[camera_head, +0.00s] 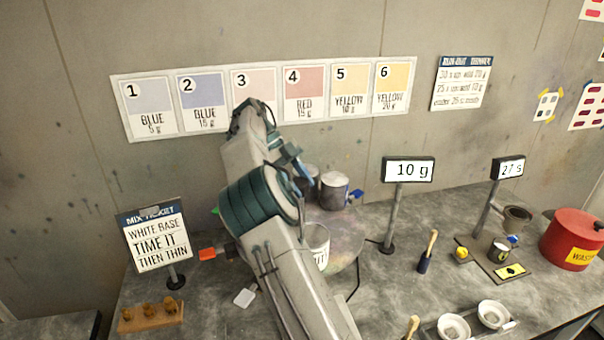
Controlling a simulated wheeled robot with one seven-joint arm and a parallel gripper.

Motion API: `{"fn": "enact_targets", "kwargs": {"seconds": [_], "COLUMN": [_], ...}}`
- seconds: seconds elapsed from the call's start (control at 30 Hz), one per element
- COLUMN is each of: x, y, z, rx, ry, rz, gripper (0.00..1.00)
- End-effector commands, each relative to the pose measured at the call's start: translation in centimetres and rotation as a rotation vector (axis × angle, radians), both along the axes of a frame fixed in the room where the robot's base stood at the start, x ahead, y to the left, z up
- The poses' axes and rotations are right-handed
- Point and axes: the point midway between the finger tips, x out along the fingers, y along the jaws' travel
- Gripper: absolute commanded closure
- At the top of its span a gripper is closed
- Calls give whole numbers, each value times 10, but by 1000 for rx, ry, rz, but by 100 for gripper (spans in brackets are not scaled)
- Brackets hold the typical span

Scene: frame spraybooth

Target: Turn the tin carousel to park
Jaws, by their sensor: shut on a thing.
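The tin carousel (346,226) is a round grey plate on the bench, half hidden behind my arm. Grey tins (335,187) stand at its far side, one with a blue tab (357,193). An orange tab (208,253) and part of a green tab stick out left of my arm. A white cup (317,240) stands at the near side, partly covered by my arm. My gripper (303,183) points down over the carousel, beside the tins. It is shut on what appears to be part of the carousel; the grip itself is mostly hidden. I cannot make out a park mark.
A display reading 10 g (409,170) stands right of the carousel. A mix ticket stand (153,238) is at left. A brush (427,252), a small tin (501,250), a red waste pot (573,240) and white bowls (493,315) stand to the right.

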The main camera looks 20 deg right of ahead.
Motion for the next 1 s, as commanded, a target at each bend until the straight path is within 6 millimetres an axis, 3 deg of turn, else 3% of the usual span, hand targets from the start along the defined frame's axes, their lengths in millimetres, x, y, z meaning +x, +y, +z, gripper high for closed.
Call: {"fn": "enact_targets", "kwargs": {"seconds": [0.6, 0.63, 0.7, 0.9, 1.0], "x": [0, 0, 0, 0, 0], "y": [-1, -1, -1, -2, -2], "z": [0, 0, 0, 0, 0], "rx": [-2, -2, -2, -1, -1], "ry": [0, 0, 0, 0, 0], "rz": [-45, -45, -45, -46, -46], "gripper": [97, 53, 34, 34, 59]}}
